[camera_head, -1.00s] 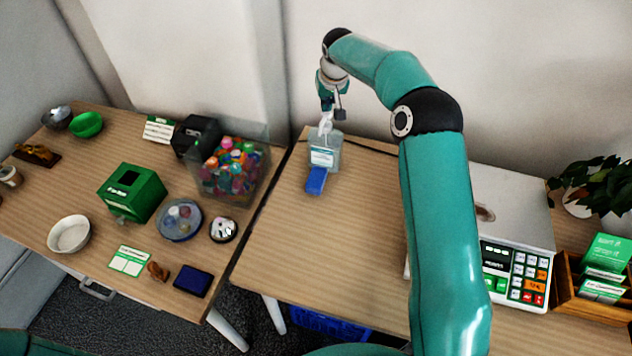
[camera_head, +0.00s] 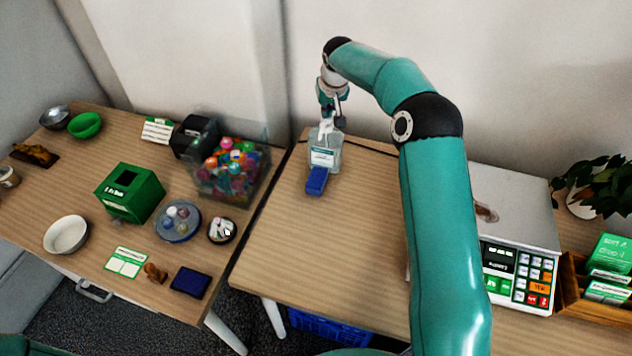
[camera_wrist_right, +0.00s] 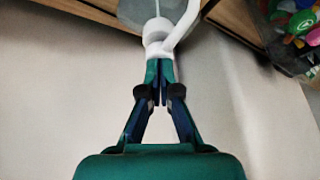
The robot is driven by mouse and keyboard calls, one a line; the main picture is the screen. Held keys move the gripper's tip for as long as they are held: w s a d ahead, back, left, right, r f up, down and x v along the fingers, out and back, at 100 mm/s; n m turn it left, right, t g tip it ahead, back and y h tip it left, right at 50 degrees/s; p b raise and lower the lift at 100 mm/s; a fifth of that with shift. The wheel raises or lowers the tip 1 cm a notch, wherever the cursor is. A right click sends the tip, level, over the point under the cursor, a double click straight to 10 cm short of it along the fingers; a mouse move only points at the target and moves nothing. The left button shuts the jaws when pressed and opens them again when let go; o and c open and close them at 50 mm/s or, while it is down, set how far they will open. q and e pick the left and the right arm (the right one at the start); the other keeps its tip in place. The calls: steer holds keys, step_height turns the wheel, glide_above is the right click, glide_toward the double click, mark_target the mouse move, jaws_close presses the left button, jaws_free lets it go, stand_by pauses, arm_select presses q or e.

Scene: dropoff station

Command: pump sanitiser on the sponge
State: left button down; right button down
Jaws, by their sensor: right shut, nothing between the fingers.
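The sanitiser bottle (camera_head: 323,157) is clear with a white label and stands at the back left of the right table. Its white pump head (camera_wrist_right: 158,32) shows in the right wrist view, right at my fingertips. The blue sponge (camera_head: 316,181) lies on the table directly in front of the bottle, below the nozzle side. My right gripper (camera_head: 330,118) is above the bottle and points down at the pump. It is shut and empty, and in the right wrist view its fingertips (camera_wrist_right: 160,66) meet at the pump top; touching looks likely but is hard to tell. My left gripper is not in view.
A clear bin of colourful items (camera_head: 256,193) stands left of the bottle, across the gap between tables. A cash register (camera_head: 515,270) and a wooden card holder (camera_head: 590,300) are at the right. The middle of the right table is clear.

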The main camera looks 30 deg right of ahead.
steer(key=shift+r+p, duration=1.35)
steer(key=shift+r, duration=0.2)
steer(key=shift+r, duration=0.15)
step_height(320, 180, up, 6)
steer(key=p, duration=0.5)
steer(key=shift+f, duration=0.2)
